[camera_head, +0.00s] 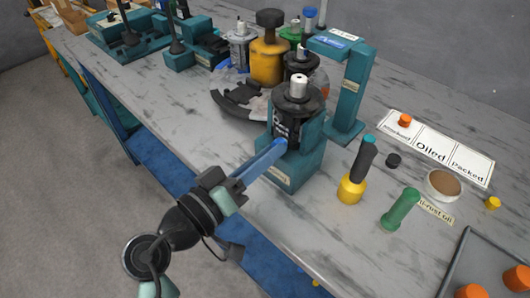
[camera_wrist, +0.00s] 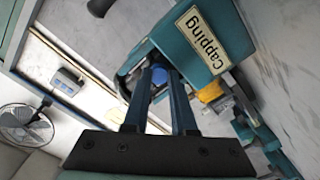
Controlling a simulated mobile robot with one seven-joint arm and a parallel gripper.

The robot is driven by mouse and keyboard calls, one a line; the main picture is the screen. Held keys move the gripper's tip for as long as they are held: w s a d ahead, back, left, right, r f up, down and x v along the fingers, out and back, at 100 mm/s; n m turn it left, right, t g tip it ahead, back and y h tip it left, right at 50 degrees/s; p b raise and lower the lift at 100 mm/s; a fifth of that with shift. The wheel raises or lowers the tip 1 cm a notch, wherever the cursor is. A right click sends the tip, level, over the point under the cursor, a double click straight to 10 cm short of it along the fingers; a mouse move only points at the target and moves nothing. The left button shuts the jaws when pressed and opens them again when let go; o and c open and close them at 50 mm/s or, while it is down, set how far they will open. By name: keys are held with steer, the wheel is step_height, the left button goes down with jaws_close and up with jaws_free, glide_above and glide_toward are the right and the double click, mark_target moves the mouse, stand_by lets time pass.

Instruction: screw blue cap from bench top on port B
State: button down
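The black hydraulic motor (camera_head: 287,118) stands upright in the teal fixture (camera_head: 292,172), which bears a "Capping" label in the wrist view (camera_wrist: 205,40). My gripper (camera_head: 280,146) reaches up from the lower left, its long blue fingers ending at the motor's near side. In the wrist view the blue cap (camera_wrist: 159,77) sits between the two fingertips, apparently touching both. The cap is at the motor's side. I cannot tell whether it is on the port's thread. Port B itself is hidden behind the fingers and cap.
A teal post (camera_head: 351,92) rises close behind the motor. The bench's front edge runs under my arm.

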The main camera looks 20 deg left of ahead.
steer(key=shift+d+f, duration=0.25)
steer(key=shift+f, duration=0.2)
steer(key=shift+m+b, duration=0.4)
steer(key=shift+b, duration=0.2)
steer(key=m+b, duration=0.4)
steer(key=b, duration=0.1)
steer(key=shift+a, duration=0.1)
steer(key=shift+w+r+m+b, duration=0.1)
steer(key=shift+m+b, duration=0.4)
steer(key=shift+b, duration=0.05)
steer(key=shift+b, duration=0.3)
steer(key=m+b, duration=0.4)
steer(key=shift+m+b, duration=0.3)
steer(key=shift+b, duration=0.1)
